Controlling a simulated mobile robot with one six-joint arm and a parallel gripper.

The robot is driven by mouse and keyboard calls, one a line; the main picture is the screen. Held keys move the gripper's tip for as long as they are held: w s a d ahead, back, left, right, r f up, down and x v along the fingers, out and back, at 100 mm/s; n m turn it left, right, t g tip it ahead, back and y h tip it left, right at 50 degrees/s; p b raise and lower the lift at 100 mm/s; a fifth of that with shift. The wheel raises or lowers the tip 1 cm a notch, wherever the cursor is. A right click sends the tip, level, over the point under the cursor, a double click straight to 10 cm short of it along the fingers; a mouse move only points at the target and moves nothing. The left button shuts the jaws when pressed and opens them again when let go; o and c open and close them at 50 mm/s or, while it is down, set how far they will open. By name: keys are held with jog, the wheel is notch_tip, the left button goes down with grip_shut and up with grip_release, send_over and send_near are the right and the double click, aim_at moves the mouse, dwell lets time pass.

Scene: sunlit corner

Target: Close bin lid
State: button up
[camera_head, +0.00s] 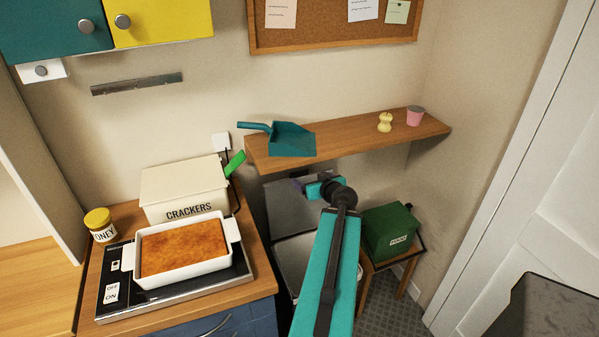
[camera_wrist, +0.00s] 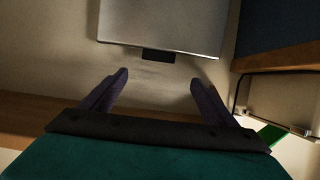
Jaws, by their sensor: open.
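The bin (camera_head: 280,262) stands on the floor between the counter and a small wooden table, partly hidden behind my arm. Its grey lid (camera_head: 287,212) is up, standing open toward the back wall. In the wrist view the lid (camera_wrist: 160,22) fills the top middle, with a dark tab (camera_wrist: 158,56) on its edge. My gripper (camera_head: 299,183) is at the lid's upper edge under the shelf in the head view. In the wrist view its two purple fingers (camera_wrist: 158,83) are spread and empty, apart from the lid.
A wooden shelf (camera_head: 350,140) with a teal dustpan (camera_head: 291,140) sits just above my gripper. Left is the counter with a crackers box (camera_head: 185,188) and a baking dish (camera_head: 236,227). A green box (camera_head: 388,230) stands on the small table at right.

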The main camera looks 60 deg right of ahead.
jog(key=shift+s+d+f+b, duration=0.1)
jog(key=shift+d+f+b, duration=0.05)
jog(key=shift+b, duration=0.15)
jog(key=shift+w+d+f+b, duration=0.15)
jog(key=shift+w+b, duration=0.05)
jog(key=shift+b, duration=0.55)
jog(key=b+x, duration=0.2)
jog(key=b, duration=0.3)
jog(key=shift+b, duration=0.35)
jog(key=shift+p+x, duration=1.9)
jog(key=shift+x, duration=3.65)
jog(key=shift+c, duration=0.4)
jog(key=c, duration=1.4)
